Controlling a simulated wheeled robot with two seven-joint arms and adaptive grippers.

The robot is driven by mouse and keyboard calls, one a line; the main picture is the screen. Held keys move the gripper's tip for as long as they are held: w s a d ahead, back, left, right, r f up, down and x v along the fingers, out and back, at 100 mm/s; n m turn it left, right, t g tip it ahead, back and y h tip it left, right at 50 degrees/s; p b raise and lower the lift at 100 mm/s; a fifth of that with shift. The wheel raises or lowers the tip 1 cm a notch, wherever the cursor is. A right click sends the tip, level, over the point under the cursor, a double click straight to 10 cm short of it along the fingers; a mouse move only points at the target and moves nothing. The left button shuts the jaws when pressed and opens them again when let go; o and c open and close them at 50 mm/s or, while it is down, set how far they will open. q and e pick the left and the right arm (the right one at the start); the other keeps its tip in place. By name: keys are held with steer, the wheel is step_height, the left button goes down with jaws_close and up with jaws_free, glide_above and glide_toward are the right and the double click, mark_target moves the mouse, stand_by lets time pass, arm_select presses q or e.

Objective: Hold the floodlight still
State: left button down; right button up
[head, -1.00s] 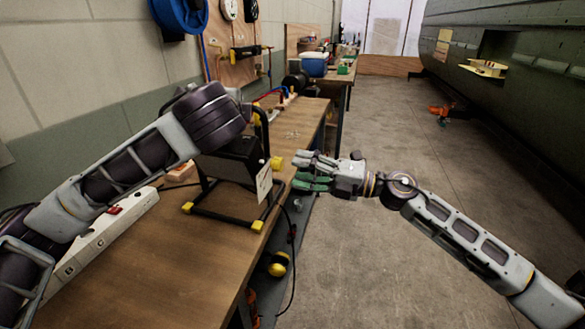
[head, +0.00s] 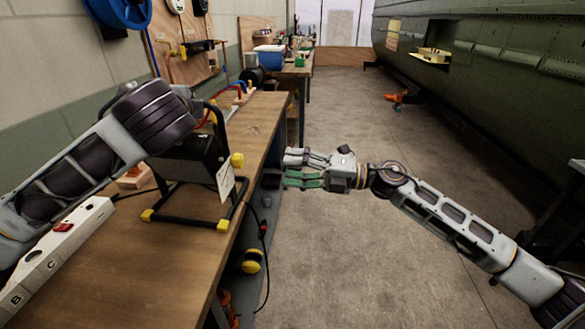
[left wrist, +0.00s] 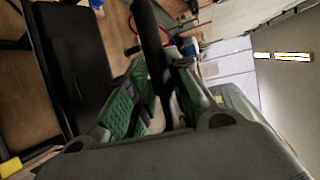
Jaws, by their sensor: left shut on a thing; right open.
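The black floodlight (head: 188,160) stands upright on the wooden bench, on a tubular frame with yellow caps and a white tag. In the head view my left arm's wrist covers part of it and hides the left gripper. In the left wrist view my left gripper (left wrist: 158,98), with green pads, is shut on the floodlight's black tube (left wrist: 150,35). The floodlight's dark body (left wrist: 75,65) fills the left of that view. My right gripper (head: 303,169) is open and empty, apart from the floodlight, beyond the bench's right edge over the floor.
The bench (head: 125,262) holds a white power strip (head: 58,248) at front left. A yellow-and-black item (head: 251,261) and a cable hang at the bench's side. A blue cooler (head: 268,57) stands farther back. The green fuselage (head: 500,70) is at right; the aisle floor between is mostly clear.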

arm_select(q)
steer(key=shift+f, duration=0.1)
steer(key=c, duration=1.2)
jaws_free()
steer(key=shift+c, duration=0.2)
steer(key=v, duration=0.9)
steer(key=shift+s+d+r, duration=0.15)
steer(key=shift+s+r, duration=0.05)
steer(key=shift+s, duration=0.05)
steer(key=shift+s+d+r, duration=0.1)
steer(key=shift+s+d, duration=0.05)
steer(key=shift+s, duration=0.15)
steer(key=shift+s+d+r, duration=0.1)
steer(key=shift+s, duration=0.25)
